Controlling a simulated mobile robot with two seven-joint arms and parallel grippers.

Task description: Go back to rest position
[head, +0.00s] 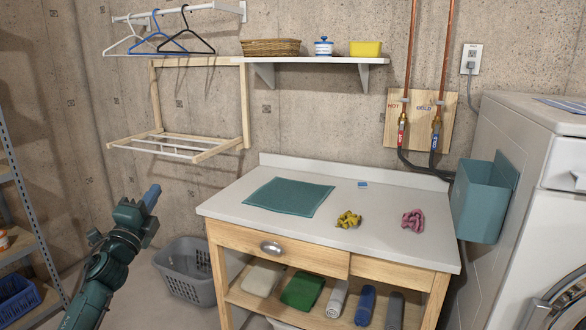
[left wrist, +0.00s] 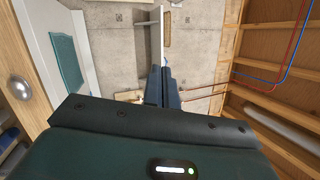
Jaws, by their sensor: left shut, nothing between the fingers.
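My left gripper (head: 150,198) is raised at the left of the head view, to the left of the table and above the floor. Its fingers are together with nothing between them. In the left wrist view the shut fingers (left wrist: 162,86) point toward the concrete wall and touch nothing. My right gripper is in neither view.
The white-topped table (head: 240,211) holds a teal mat (head: 289,196), a yellow cloth (head: 348,219) and a pink cloth (head: 413,220). A grey laundry basket (head: 186,275) stands left of it. A wooden drying rack (head: 205,152) juts from the wall. A washer (head: 515,190) stands right.

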